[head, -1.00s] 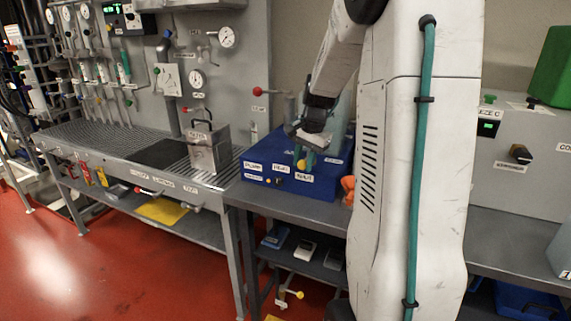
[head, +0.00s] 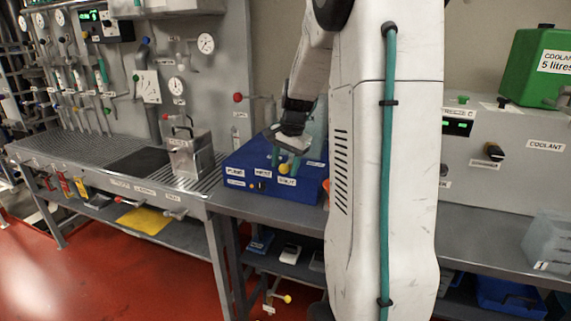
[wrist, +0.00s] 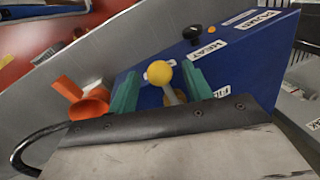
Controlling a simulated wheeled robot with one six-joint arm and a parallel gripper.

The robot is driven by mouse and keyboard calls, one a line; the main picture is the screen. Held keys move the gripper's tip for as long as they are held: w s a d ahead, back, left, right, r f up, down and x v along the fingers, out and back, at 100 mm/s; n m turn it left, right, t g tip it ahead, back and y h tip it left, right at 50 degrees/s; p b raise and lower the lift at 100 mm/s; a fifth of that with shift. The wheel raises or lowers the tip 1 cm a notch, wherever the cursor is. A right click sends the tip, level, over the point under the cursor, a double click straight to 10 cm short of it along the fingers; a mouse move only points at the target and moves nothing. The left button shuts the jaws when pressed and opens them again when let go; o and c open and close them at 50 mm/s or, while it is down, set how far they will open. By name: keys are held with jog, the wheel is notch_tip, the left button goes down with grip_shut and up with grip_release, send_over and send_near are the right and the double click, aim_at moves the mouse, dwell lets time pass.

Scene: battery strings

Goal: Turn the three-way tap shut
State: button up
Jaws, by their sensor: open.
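A yellow ball (wrist: 159,73) on a short grey lever stands up at the blue box (wrist: 255,62). No readable label names the three-way tap, but this lever is the handle at my gripper (wrist: 160,76). My gripper is open, with one teal finger on each side of the ball and visible gaps to it. In the head view my gripper (head: 290,158) points down over the front of the blue box (head: 240,158), and the yellow ball (head: 284,168) shows at its fingers.
An orange funnel-like part (wrist: 88,100) lies beside the box. A metal canister (head: 188,152) stands on the grating to the left. A grey coolant unit (head: 500,160) with a green can (head: 540,65) is at the right. A yellow-knobbed valve (head: 287,299) sits below the bench.

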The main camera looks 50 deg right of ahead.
notch_tip(320, 180, up, 8)
jog(key=s, duration=0.1)
jog(key=shift+s+d+f, duration=0.2)
jog(key=shift+f, duration=0.05)
dwell(0.4)
jog(key=s+a+n, duration=0.8)
jog(key=s+a, duration=0.2)
jog(key=a, duration=0.5)
jog(key=s+a+n, duration=0.7)
jog(key=s+a, duration=0.4)
jog(key=a, duration=0.5)
jog(key=shift+s+f+n+g, duration=0.3)
jog(key=shift+f+n+g, duration=0.1)
jog(key=shift+f, duration=0.05)
